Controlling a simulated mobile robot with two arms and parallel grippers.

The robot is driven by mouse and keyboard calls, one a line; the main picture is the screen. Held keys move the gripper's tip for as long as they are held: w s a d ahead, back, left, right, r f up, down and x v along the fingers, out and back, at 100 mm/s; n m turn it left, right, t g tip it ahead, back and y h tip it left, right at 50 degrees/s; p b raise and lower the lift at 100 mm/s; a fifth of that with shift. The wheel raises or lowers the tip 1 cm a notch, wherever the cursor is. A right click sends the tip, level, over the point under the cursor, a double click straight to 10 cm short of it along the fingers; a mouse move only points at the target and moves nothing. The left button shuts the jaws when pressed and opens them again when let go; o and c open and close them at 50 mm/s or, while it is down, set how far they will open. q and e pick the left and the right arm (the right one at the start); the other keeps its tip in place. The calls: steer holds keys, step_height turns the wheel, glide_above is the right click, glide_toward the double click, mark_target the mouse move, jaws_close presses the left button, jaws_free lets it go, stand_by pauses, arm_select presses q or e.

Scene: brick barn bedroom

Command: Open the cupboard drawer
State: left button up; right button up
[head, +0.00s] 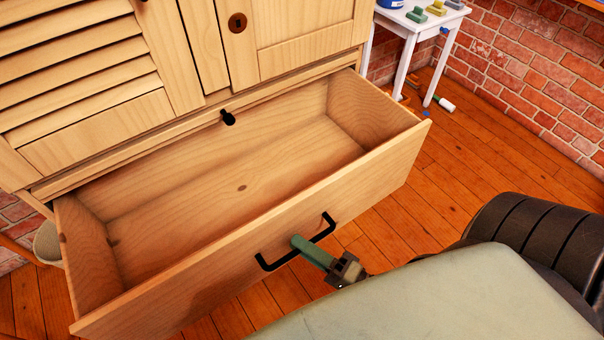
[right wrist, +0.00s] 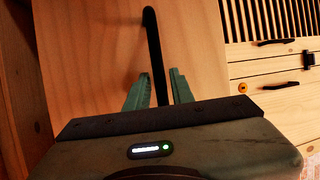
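The light wooden cupboard drawer (head: 240,240) is pulled well out of the cupboard (head: 110,90) in the head view, and its inside looks empty. Its black bar handle (head: 268,266) is on the front panel; it also shows in the right wrist view (right wrist: 152,40). My right gripper (head: 296,242) is at the handle. In the right wrist view its green fingers (right wrist: 160,82) stand on either side of the bar, with small gaps showing, so it looks open around the handle. My left gripper is not in view.
A small white table (head: 405,25) with coloured items stands at the back right by the brick wall (head: 540,70). A white-and-green object (head: 443,103) lies on the floor near it. Wooden floor (head: 480,150) is clear to the drawer's right.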

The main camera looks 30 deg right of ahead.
steer(key=shift+o, duration=0.2)
steer(key=v, duration=0.8)
stand_by(0.6)
